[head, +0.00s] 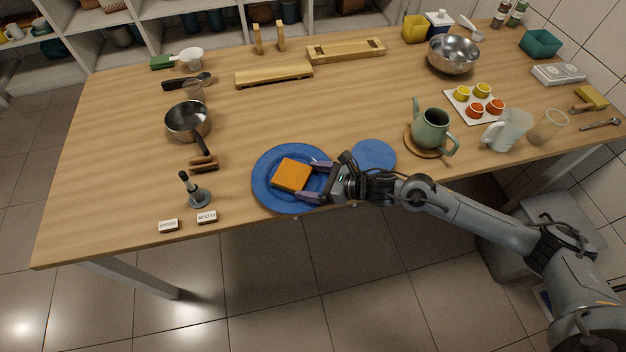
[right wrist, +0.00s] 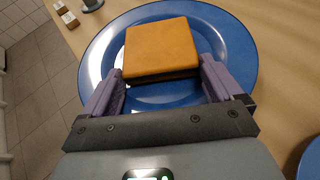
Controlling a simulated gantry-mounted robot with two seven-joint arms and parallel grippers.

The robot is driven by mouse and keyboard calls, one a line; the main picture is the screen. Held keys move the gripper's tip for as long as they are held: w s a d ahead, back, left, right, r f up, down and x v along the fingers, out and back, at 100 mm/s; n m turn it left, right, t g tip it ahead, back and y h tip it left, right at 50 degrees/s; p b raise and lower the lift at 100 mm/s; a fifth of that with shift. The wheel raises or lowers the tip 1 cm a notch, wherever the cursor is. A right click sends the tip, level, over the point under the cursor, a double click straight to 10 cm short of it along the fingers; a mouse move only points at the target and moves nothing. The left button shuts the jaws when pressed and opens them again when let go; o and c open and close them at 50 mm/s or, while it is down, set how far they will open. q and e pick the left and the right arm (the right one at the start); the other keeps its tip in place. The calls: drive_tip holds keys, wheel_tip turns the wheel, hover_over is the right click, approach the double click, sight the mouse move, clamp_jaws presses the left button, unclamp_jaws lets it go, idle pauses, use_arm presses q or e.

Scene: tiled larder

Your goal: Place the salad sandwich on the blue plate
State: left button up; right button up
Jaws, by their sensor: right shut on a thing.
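The salad sandwich (head: 291,175) is a square orange-brown block with a dark lower layer in the right wrist view (right wrist: 160,48). It is over the middle of the blue plate (head: 265,196), within the rim; I cannot tell whether it touches the plate. The plate fills much of the right wrist view (right wrist: 235,50). My right gripper (head: 314,180) is shut on the sandwich, with a purple finger at each side of its near end, also in the right wrist view (right wrist: 163,80). My left gripper is not in view.
A small blue disc (head: 374,155) lies right of the plate, under my right arm. A green teapot (head: 432,128) stands on a wooden coaster further right. A saucepan (head: 188,121) and a dark-handled tool (head: 195,191) stand left. The table's front edge is close to the plate.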

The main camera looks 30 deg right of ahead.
drive_tip(key=o, duration=0.7)
drive_tip(key=shift+f, duration=0.1)
drive_tip(key=shift+o, duration=0.3)
